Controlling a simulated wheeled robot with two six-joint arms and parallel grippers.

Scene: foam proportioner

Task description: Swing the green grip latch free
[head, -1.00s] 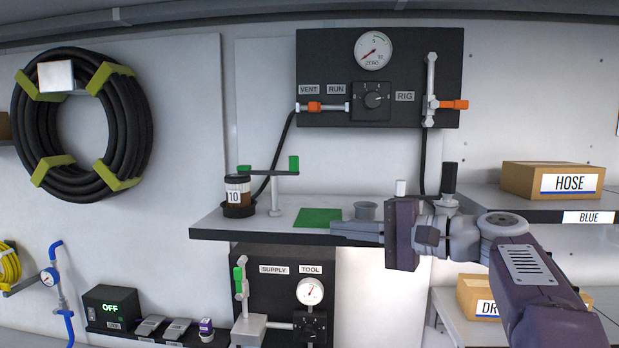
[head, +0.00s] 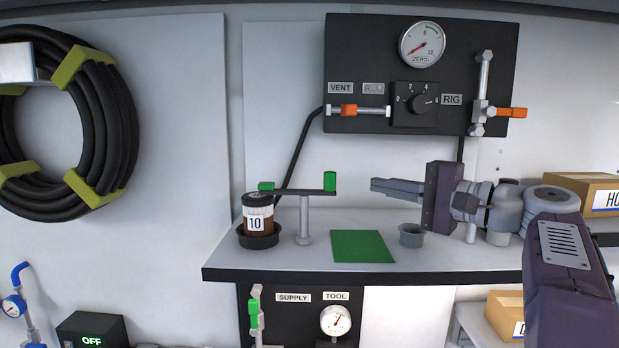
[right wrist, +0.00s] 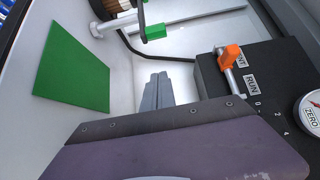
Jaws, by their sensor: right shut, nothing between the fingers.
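The green grip latch is a dark bar (head: 300,192) on a short grey post (head: 304,225) on the shelf. It has a green grip (head: 330,181) at its right end and a smaller green piece (head: 266,186) at its left end, by the lid of a brown jar (head: 258,212) labelled 10. My right gripper (head: 375,187) is shut and empty, above the shelf, pointing left, apart from the right grip. In the right wrist view its fingers (right wrist: 157,92) show below the green grip (right wrist: 156,32), with a gap. My left gripper is out of view.
A green mat (head: 362,246) and a grey cup (head: 411,235) are on the shelf (head: 225,262). A black panel (head: 455,50) with a gauge, knob and orange-handled valves hangs above. A lower panel with another green handle (head: 254,307) sits below the shelf.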

